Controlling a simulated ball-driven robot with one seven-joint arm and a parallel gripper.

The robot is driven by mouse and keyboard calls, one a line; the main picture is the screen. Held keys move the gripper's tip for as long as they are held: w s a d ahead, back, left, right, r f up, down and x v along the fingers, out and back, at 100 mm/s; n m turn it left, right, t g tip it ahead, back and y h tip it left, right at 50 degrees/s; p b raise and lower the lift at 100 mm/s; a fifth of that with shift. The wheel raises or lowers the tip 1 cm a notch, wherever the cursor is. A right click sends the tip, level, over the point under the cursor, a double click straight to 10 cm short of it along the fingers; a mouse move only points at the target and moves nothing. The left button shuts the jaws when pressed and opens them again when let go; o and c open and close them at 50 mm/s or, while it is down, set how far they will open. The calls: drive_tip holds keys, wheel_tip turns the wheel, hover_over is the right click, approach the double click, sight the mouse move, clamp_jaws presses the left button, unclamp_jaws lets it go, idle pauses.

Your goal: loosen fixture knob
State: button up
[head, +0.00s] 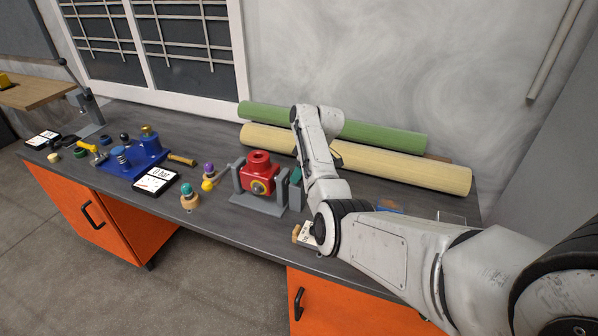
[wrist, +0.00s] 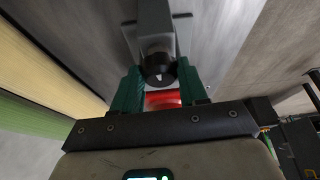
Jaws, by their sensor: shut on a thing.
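The fixture is a grey bracket (head: 257,204) holding a red body (head: 259,175) with a round brass-coloured face, near the middle of the bench. My gripper (head: 297,176) is at the bracket's right side, with a teal finger showing. In the wrist view, a black knob (wrist: 158,67) with a white mark sits on the grey bracket (wrist: 154,22). The two green fingers of my gripper (wrist: 159,80) stand on either side of the knob and are shut on it. Part of the red body (wrist: 163,99) shows behind the knob. The knob is hidden in the head view.
Green (head: 380,134) and cream (head: 400,168) rolls lie along the wall behind my arm. Left of the fixture stand small coloured-top pieces (head: 189,197), a black-framed gauge card (head: 156,180) and a blue fixture (head: 130,158). A small card block (head: 305,234) lies near the front edge.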

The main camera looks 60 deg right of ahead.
drive_tip(key=o, duration=0.8)
drive_tip(key=shift+f, duration=0.1)
drive_tip(key=b+v, duration=0.1)
drive_tip(key=v, duration=1)
drive_tip(key=shift+f, duration=0.15)
drive_tip(key=s+a+f+m+g, duration=0.1)
drive_tip(key=s+a+f, duration=0.1)
drive_tip(key=a+f, duration=0.8)
drive_tip(key=s+a+f+g, duration=0.15)
drive_tip(key=a+f, duration=0.55)
drive_tip(key=a, duration=0.7)
drive_tip(key=shift+m+g+h, duration=0.4)
drive_tip(key=shift+m+g, duration=0.05)
drive_tip(key=shift+m, duration=0.15)
drive_tip(key=s+a, duration=0.5)
drive_tip(key=s+a+f, duration=0.1)
drive_tip(key=s+a, duration=0.5)
drive_tip(key=s+a+f, duration=0.1)
drive_tip(key=s+a, duration=0.4)
drive_tip(key=s, duration=0.1)
drive_tip(key=shift+a, duration=0.35)
